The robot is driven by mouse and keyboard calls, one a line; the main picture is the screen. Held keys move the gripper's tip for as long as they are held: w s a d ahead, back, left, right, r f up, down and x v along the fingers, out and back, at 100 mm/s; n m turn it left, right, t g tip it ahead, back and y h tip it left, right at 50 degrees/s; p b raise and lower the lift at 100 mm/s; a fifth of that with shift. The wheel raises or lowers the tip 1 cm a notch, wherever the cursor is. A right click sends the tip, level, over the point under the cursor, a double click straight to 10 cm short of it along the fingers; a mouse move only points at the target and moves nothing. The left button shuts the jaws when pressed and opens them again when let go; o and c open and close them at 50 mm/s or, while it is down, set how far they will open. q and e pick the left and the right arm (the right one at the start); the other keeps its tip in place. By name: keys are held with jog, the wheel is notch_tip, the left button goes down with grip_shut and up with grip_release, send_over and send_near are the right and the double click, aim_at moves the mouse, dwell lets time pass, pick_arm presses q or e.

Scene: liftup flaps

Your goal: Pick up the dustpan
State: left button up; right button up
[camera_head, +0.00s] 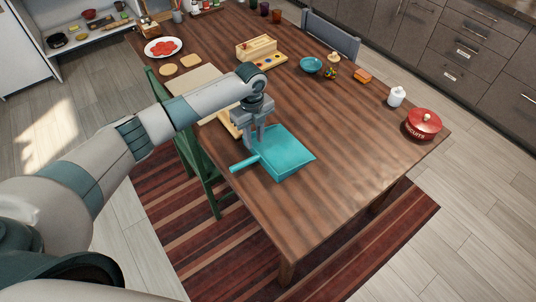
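The teal dustpan (288,155) lies on the wooden table near its left edge. Its handle (243,164) points left and reaches out toward the table's edge. My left gripper (257,146) points down just above the place where the handle meets the pan. Its two fingers show a gap between them, so it looks open. Whether the fingertips touch the dustpan is too small to tell. My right gripper is not in view.
A wooden box (256,48), a teal bowl (311,65), a white jar (397,97) and a red biscuit tin (423,124) stand farther off. A green chair (204,178) stands at the left edge. The table right of the dustpan is clear.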

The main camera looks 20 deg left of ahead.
aim_at(265, 154)
pick_arm(q)
jog(key=shift+w+a+f+p, duration=0.1)
jog(key=shift+f+p, duration=0.35)
jog(key=f, duration=0.1)
jog(key=f+p, duration=0.1)
jog(key=shift+w+a+f, duration=0.15)
jog(key=shift+a+f, duration=0.05)
jog(key=shift+f, duration=0.95)
jog(key=shift+c, duration=0.3)
grip_shut()
